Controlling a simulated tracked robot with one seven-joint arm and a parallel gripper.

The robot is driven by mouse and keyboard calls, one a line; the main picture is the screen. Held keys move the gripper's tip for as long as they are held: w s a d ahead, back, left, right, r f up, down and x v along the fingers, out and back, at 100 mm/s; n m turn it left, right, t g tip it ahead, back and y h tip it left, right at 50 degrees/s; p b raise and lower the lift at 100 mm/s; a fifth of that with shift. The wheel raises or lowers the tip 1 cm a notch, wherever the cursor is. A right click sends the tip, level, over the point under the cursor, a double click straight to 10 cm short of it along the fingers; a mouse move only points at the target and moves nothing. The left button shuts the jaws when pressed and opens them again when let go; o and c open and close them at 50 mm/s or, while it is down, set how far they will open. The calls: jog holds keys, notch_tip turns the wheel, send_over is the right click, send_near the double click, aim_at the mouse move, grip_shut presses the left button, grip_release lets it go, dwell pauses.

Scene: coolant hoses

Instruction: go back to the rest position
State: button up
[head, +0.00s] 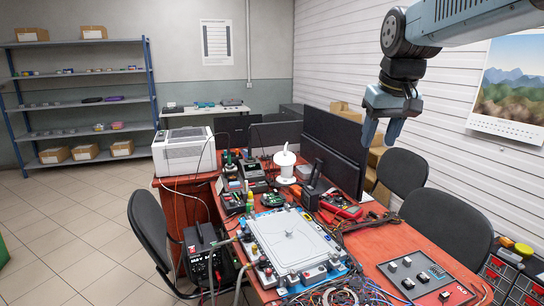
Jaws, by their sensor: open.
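My gripper (382,131) hangs in the air at the upper right of the head view, its fingers pointing down and apart. It is open with nothing between the fingers. My arm comes in from the top right corner. Below it on the red-brown desk (400,250) lies a pale flat plate (290,240) with several fittings around its edges. Hoses or cables (235,265) run from its left side towards a black box (203,255). My gripper is well above the desk and touches nothing.
Dark monitors (335,150) stand behind the plate. A white machine (183,152) is at the desk's far left. Black chairs stand at the left (150,235) and right (447,226). A dark panel (428,274) lies at the front right. The air around my gripper looks clear.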

jog(key=s+f, duration=0.4)
jog(key=s, duration=0.3)
jog(key=s+f+m+t, duration=0.1)
jog(key=s+f, duration=0.4)
jog(key=s, duration=0.2)
jog(key=shift+s+d+f+t, duration=0.2)
jog(key=shift+d+f+t, duration=0.05)
jog(key=shift+f+t, duration=0.05)
